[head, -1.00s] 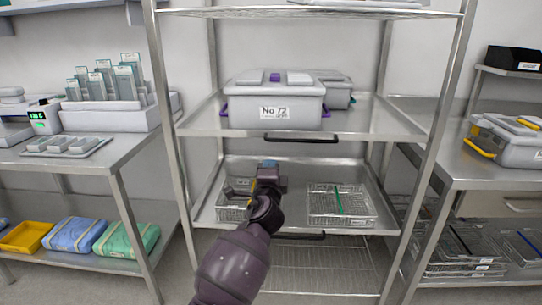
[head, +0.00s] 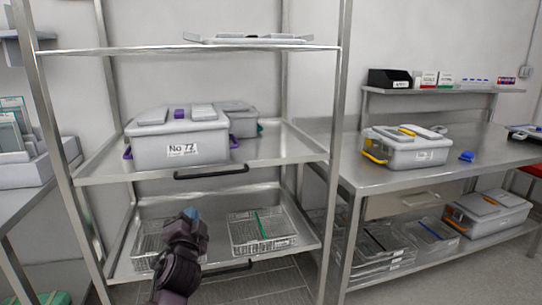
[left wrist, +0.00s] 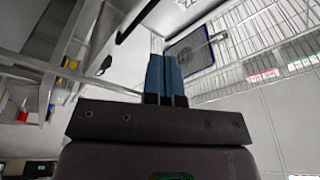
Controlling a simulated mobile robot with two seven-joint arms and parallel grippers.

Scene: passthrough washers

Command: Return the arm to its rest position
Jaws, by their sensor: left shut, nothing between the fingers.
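My left arm rises from the bottom of the head view, and its gripper (head: 190,214) is in front of the rack's lower shelf (head: 213,262), near the left wire basket (head: 148,240). In the left wrist view the two blue fingers (left wrist: 165,76) are together with nothing between them. The arm and gripper cover part of the left basket. My right gripper is not in view.
The steel rack holds a grey box labelled No 72 (head: 180,140) on its middle shelf. A right wire basket (head: 262,232) with a green strip sits on the lower shelf. A side table (head: 400,178) bears a grey box with yellow latches (head: 405,150).

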